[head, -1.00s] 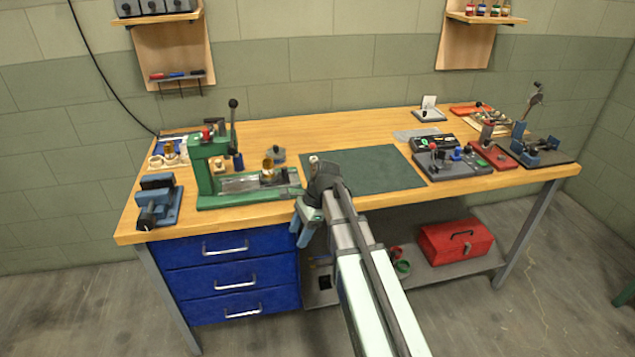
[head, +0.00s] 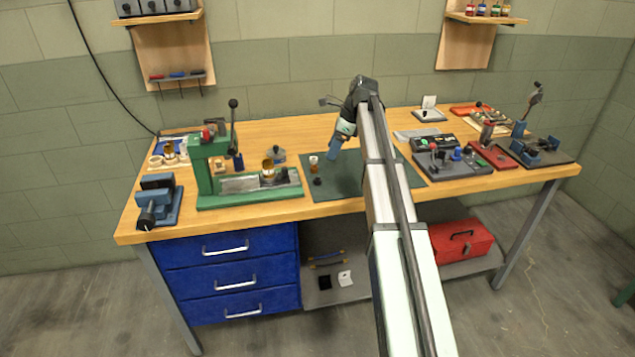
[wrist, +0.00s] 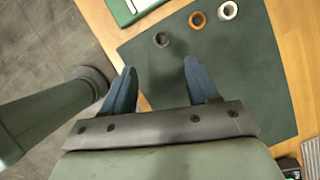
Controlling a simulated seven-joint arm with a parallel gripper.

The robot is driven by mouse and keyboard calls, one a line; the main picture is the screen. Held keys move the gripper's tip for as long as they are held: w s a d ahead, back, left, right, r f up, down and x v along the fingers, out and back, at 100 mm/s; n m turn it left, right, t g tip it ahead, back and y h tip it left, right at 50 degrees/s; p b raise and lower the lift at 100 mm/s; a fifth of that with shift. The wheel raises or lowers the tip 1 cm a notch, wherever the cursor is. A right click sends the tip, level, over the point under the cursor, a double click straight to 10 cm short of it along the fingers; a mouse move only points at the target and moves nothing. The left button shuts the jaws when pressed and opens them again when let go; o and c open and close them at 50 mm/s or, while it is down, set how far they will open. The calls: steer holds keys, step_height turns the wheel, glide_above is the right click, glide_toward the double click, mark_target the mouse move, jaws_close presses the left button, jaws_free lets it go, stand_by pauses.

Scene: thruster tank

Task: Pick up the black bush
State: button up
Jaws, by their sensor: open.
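The black bush (head: 317,181) is a small dark ring standing on the green mat (head: 350,184), near the mat's left part. In the wrist view the black bush (wrist: 162,39) lies beyond my fingertips, roughly in line with the gap between them. A bronze-orange bush (wrist: 197,19) and a white bush (wrist: 228,10) stand in a row beside it; the orange one (head: 313,168) and the white one (head: 313,158) also show in the head view. My gripper (wrist: 160,70) is open and empty, with blue fingers. In the head view my gripper (head: 336,151) is above the mat, right of the bushes.
A green press (head: 215,170) with a lever stands left of the mat, and a blue vise (head: 158,200) at the bench's left end. A grey control box (head: 452,160) and red fixture (head: 492,150) stand to the right. The mat around the bushes is clear.

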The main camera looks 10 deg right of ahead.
mark_target(315, 184)
steer(key=x, duration=1.2)
steer(key=shift+w+f, duration=0.15)
steer(key=shift+f, duration=0.1)
jaws_close()
stand_by(0.3)
steer(key=shift+r, duration=0.1)
